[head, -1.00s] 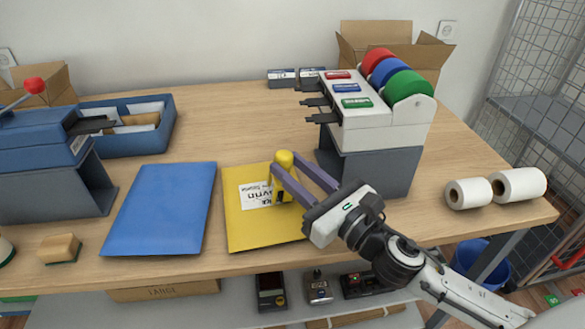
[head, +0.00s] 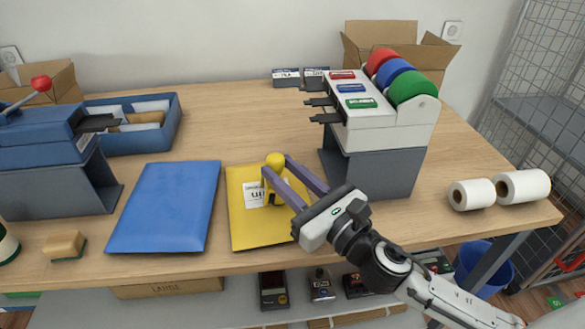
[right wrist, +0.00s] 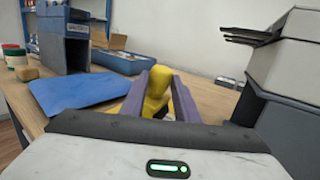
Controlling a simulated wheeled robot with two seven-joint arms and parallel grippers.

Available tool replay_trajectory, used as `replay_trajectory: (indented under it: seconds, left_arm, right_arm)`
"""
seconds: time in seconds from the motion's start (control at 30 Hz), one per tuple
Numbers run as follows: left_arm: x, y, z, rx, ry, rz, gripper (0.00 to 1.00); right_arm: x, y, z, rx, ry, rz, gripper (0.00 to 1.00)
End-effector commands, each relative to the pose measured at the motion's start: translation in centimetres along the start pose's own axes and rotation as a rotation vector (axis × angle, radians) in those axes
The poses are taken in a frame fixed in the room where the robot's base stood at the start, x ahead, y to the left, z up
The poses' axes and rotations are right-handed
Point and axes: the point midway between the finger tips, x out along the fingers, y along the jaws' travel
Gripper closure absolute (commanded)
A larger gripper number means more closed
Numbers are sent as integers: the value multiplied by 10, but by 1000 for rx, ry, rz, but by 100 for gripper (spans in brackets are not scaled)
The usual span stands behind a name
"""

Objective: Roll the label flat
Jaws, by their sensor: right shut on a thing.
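A yellow mailer (head: 240,235) lies on the counter with a white printed label (head: 252,192) on it. The label is partly hidden behind the roller and my gripper. My right gripper (head: 273,190) is shut on a yellow roller (head: 275,160) with a round knob on top, which stands upright over the label. The roller also shows between the purple fingers in the right wrist view (right wrist: 158,82). Whether its foot presses on the label cannot be told. My left gripper is not in view.
A blue mailer (head: 165,208) lies left of the yellow one. A tape dispenser with coloured rolls (head: 375,125) stands close behind on the right. Two white rolls (head: 497,190) lie at the right edge. A sponge-like block (head: 64,245) is at front left.

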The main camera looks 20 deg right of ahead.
Motion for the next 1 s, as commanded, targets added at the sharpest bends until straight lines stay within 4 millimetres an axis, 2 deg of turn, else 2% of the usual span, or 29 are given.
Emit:
replay_trajectory:
  seconds: [0.03, 0.37, 0.77, 1.0]
  left_arm:
    - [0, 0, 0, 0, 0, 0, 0]
    - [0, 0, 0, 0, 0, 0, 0]
    - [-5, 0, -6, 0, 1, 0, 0]
    - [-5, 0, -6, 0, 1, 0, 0]
  right_arm:
    - [0, 2, -6, 3, 13, -1, 97]
    - [0, 3, -8, 5, 16, -1, 97]
    - [10, 24, -8, 7, 17, 0, 97]
    - [10, 25, -9, 6, 17, 0, 97]
